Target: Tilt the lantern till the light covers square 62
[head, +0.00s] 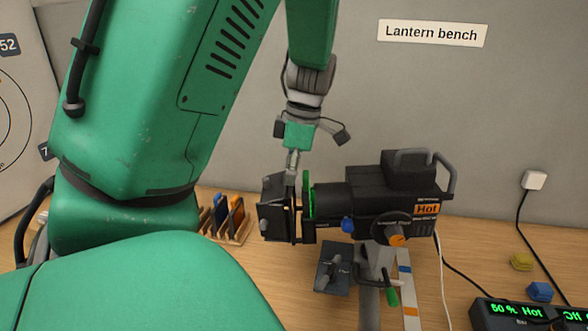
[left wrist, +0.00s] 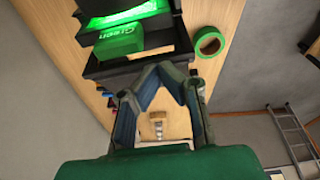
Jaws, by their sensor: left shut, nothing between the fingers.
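The black lantern (head: 345,197) with an orange "Hot" label stands on a grey post, its front facing left. A green-edged piece (head: 307,195) sits upright at its front, beside black flaps (head: 272,220). The left wrist view shows a green tab lettered "Green" (left wrist: 120,42) beside a bright green glow (left wrist: 122,17). My left gripper (head: 291,176) points down at the lantern's front, by the green piece; whether it touches is unclear. Its fingers (left wrist: 160,72) are shut with nothing between them. Square 62 and the light's spot are not in view. My right gripper is not in view.
A wooden rack (head: 232,229) of coloured pieces stands left of the lantern. A display reading "50 % Hot" (head: 508,314) and cables lie at the right. A board (head: 22,110) with a "52" label is at far left. Green tape (left wrist: 208,42) lies on the bench.

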